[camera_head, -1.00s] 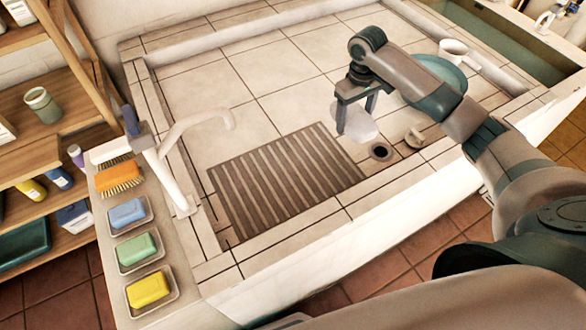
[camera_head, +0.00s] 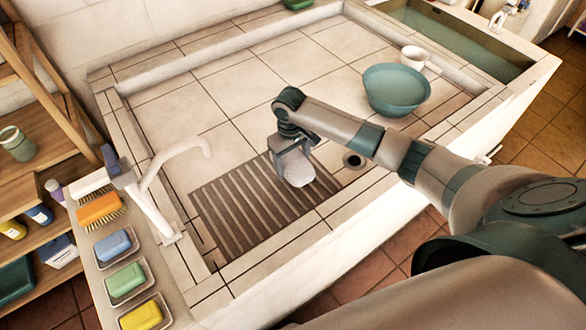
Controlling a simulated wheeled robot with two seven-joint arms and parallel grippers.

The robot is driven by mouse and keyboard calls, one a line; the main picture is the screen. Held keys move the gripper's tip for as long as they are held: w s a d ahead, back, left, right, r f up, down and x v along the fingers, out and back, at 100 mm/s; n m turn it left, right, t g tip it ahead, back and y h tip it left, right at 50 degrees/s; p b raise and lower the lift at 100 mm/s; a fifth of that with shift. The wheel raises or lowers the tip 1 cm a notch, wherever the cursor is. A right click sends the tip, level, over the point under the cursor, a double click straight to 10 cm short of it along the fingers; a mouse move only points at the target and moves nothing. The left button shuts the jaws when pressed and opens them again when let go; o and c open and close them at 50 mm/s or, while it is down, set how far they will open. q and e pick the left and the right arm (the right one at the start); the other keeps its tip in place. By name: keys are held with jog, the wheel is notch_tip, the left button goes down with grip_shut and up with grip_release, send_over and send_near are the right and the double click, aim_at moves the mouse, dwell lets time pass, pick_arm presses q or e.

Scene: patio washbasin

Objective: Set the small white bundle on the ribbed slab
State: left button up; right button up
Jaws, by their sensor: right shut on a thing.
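The small white bundle (camera_head: 299,169) is in my right gripper (camera_head: 292,158), which is shut on it. The bundle is over the right part of the brown ribbed slab (camera_head: 236,208), close to its surface. I cannot tell whether the bundle touches the slab. The slab lies flat on the tiled basin floor, and the gripper and bundle hide part of its right end. My left gripper is not in view.
A dark drain hole (camera_head: 354,160) lies just right of the slab. A teal bowl (camera_head: 396,90) and a white mug (camera_head: 418,60) stand farther right. A white tap (camera_head: 160,190) rises at the left edge, beside several soap dishes and a brush (camera_head: 100,209).

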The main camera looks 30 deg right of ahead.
aim_at(292, 159)
jog(key=shift+f, duration=0.1)
notch_tip(292, 159, down, 3)
jog(key=shift+r+p, duration=0.2)
jog(key=shift+p, duration=0.4)
jog(key=shift+f, duration=0.6)
jog(key=shift+f, duration=0.1)
jog(key=o, duration=0.9)
jog(key=shift+o, duration=0.2)
jog(key=r+b, duration=0.2)
jog(key=r, duration=1)
jog(key=shift+a+r, duration=0.15)
jog(key=shift+a, duration=0.05)
